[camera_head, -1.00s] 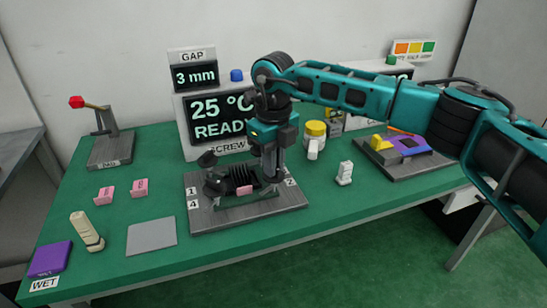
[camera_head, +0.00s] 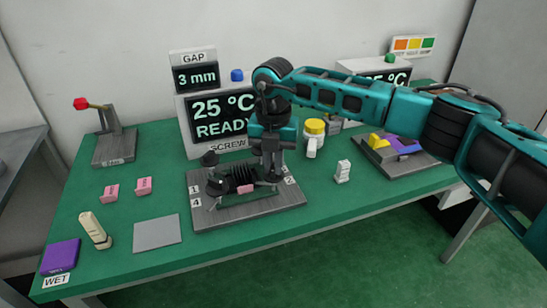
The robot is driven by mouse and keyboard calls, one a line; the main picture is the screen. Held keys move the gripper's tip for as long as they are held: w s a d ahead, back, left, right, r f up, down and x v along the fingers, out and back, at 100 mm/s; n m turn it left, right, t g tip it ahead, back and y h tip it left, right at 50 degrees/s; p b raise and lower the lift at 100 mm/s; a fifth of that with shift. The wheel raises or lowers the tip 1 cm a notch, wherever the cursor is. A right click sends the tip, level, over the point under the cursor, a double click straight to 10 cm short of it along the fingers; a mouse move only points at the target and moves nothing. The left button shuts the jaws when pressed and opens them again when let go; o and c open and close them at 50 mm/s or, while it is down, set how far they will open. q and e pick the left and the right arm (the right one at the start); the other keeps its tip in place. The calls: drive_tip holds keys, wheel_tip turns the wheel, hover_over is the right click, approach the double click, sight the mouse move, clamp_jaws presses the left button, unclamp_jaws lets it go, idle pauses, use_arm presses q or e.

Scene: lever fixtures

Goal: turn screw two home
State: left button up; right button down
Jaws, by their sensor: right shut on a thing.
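A grey fixture plate (camera_head: 220,217) lies on the green table. It carries a dark ribbed part (camera_head: 241,176) with a small pink block (camera_head: 245,188) at its front. A label 2 (camera_head: 290,180) is at the plate's right side, and labels 1 (camera_head: 195,190) and 4 (camera_head: 196,202) are at its left. A dark knob (camera_head: 209,158) shows at the back left. My right gripper (camera_head: 271,178) points down at the plate's right side, beside label 2. It is shut on screw two, which its fingers mostly hide. My left gripper is not in view.
A display box (camera_head: 222,130) reading 25 °C READY stands behind the plate. A yellow-lidded jar (camera_head: 314,128) and a white block (camera_head: 343,171) are to the right. Pink blocks (camera_head: 144,185), a beige piece (camera_head: 95,230) and a grey mat (camera_head: 158,234) lie left.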

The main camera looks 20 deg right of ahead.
sight(273, 167)
drive_tip(key=shift+m+p, duration=0.35)
drive_tip(key=shift+m, duration=0.75)
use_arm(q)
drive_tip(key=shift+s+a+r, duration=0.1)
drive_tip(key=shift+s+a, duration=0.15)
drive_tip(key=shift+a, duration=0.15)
use_arm(e)
drive_tip(key=shift+m, duration=0.5)
drive_tip(key=c, duration=1.2)
unclamp_jaws()
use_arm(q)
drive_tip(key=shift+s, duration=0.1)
use_arm(e)
drive_tip(key=shift+o, duration=0.2)
use_arm(q)
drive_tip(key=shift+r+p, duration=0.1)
drive_tip(key=shift+p, duration=0.2)
use_arm(e)
wheel_tip(273, 167, up, 13)
